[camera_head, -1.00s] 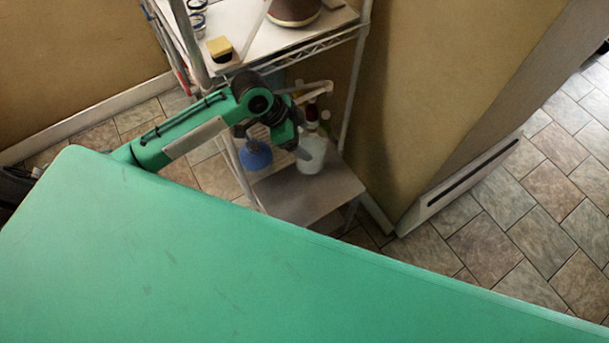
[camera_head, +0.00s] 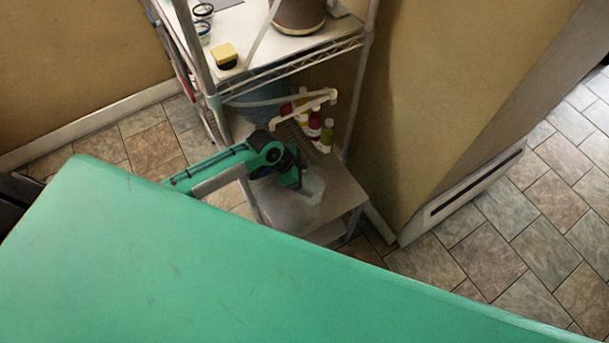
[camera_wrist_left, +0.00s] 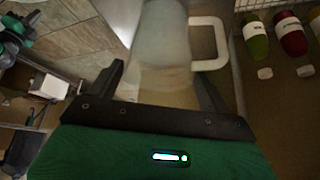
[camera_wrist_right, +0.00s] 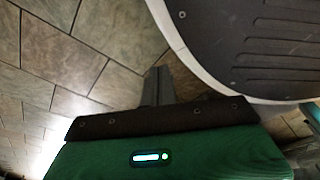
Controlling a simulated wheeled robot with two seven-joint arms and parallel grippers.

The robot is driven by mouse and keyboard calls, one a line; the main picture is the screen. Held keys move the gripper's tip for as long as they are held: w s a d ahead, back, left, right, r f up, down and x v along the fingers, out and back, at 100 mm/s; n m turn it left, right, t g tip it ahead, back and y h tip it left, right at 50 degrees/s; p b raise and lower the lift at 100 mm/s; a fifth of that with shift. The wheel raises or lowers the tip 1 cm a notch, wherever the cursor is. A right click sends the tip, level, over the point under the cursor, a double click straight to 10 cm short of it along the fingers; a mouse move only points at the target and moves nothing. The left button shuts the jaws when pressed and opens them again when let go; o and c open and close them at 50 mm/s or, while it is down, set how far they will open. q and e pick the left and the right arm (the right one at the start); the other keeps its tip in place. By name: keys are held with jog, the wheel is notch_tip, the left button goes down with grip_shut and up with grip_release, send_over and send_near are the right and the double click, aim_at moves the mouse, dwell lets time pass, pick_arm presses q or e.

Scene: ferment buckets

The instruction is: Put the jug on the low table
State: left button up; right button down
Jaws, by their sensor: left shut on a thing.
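The jug (camera_head: 313,184) is pale and translucent, partly hidden by my left gripper (camera_head: 299,188) in the head view. It is over or on the low table (camera_head: 345,198), a pale grey top beside the wire rack; I cannot tell if its base touches. In the left wrist view the jug (camera_wrist_left: 165,40) lies between the two fingers of my left gripper (camera_wrist_left: 162,88), with its white square handle to the right. My left gripper is shut on it. My right gripper (camera_wrist_right: 158,85) shows only in the right wrist view, fingers together and empty, above floor tiles.
Several bottles, one of them red (camera_head: 314,123), stand at the low table's back, also in the left wrist view (camera_wrist_left: 290,35). A large green surface (camera_head: 250,260) fills the foreground.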

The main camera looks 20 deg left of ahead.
pick_arm(q)
jog(key=o, duration=1.4)
jog(key=shift+f, duration=0.1)
jog(key=o, duration=0.3)
pick_arm(e)
jog(key=shift+w+r, duration=0.15)
jog(key=shift+w, duration=0.05)
pick_arm(q)
jog(key=v, duration=1.2)
pick_arm(e)
jog(key=shift+s+d+f, duration=0.1)
jog(key=shift+s+f, duration=0.3)
jog(key=shift+s, duration=0.25)
pick_arm(q)
jog(key=shift+s, duration=0.1)
